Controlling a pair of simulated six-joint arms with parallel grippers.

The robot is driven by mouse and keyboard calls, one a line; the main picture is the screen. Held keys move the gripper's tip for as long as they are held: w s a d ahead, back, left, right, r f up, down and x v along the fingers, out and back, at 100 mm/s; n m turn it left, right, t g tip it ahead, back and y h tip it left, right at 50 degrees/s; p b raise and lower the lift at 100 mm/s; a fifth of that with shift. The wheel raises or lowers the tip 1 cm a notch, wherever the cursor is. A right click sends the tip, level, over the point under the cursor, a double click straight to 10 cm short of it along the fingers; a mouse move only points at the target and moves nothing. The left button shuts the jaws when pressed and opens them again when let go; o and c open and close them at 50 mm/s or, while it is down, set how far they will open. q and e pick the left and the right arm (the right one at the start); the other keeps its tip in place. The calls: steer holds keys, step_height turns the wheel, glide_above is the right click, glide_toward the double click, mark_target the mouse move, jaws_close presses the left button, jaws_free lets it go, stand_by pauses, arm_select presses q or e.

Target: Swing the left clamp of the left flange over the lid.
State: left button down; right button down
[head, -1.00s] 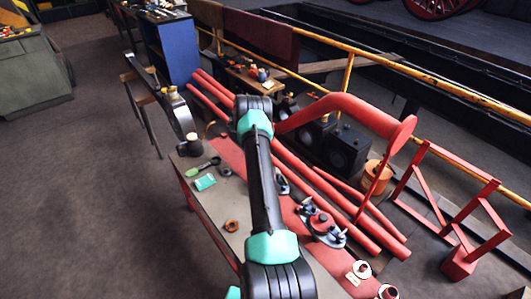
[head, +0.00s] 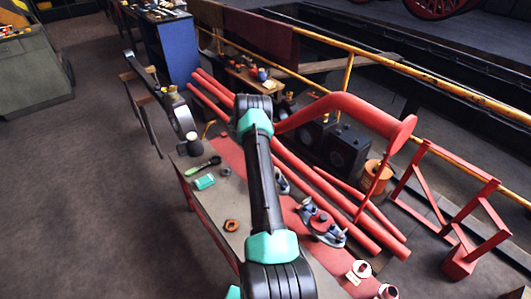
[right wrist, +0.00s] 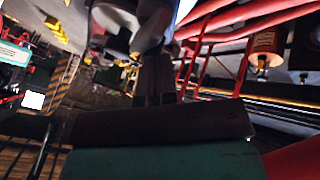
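Two flanges lie on the red strip of the bench in the head view. The nearer one (head: 323,226) has a round red lid with dark clamps around it. The farther one (head: 283,184) is partly hidden by my black and teal arm, so its lid and left clamp cannot be made out. That arm rises from the bottom centre, and its gripper is hidden behind it. In the right wrist view my right gripper (right wrist: 155,78) points up the picture, its dark fingers close together with nothing clear between them. A blurred grey shape (right wrist: 140,22) is beyond them. My left gripper is not seen.
A red stand (head: 462,222) is farther right.

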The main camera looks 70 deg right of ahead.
steer(key=shift+s+d+f, duration=0.1)
steer(key=shift+s+d, duration=0.05)
stand_by(0.7)
steer(key=w+d+f+v, duration=0.1)
steer(key=d+v, duration=0.1)
steer(key=v, duration=1)
steer(key=shift+f, duration=0.25)
steer(key=shift+d, duration=0.1)
steer(key=shift+w, duration=0.15)
stand_by(0.5)
